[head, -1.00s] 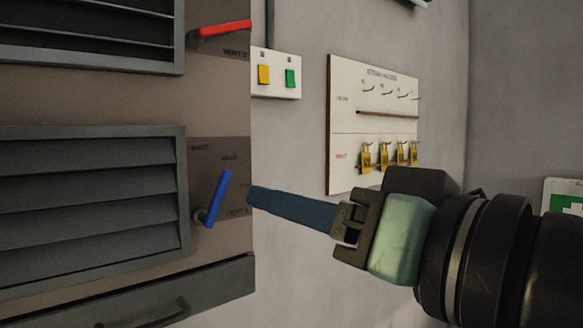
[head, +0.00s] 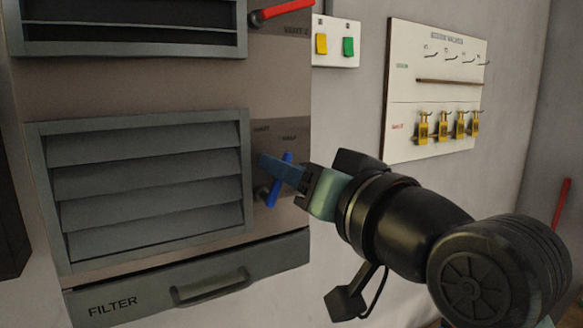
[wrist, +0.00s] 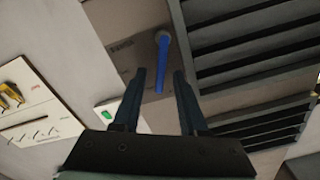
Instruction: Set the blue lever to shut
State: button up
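The blue lever (head: 273,194) is on the lower part of the cabinet panel, right of the lower louvre. Its handle slants up and slightly right from its pivot, toward the HALF label (head: 289,137). The SHUT label (head: 262,128) is further left, above the lever. My gripper (head: 267,163) reaches in from the right, its fingers overlapping the lever's upper part in the head view. In the wrist view my gripper (wrist: 159,72) is open, with one finger on each side of the blue lever (wrist: 161,62). Gaps show between the lever and both fingers.
A red lever (head: 280,11) sits higher on the same cabinet. The louvred vent (head: 150,180) and a FILTER drawer (head: 190,285) with a protruding handle are close by. A switch plate (head: 335,45) and a board with brass padlocks (head: 440,90) are on the wall to the right.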

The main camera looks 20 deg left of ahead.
grip_shut()
jog(key=n+b, duration=0.1)
jog(key=s+n+b, duration=0.1)
jog(key=n, duration=0.1)
jog(key=a+n+b, duration=0.1)
jog(key=n+b, duration=0.1)
jog(key=shift+s+r, duration=0.15)
jog(key=shift+s, duration=0.1)
jog(key=shift+o, duration=0.3)
grip_release()
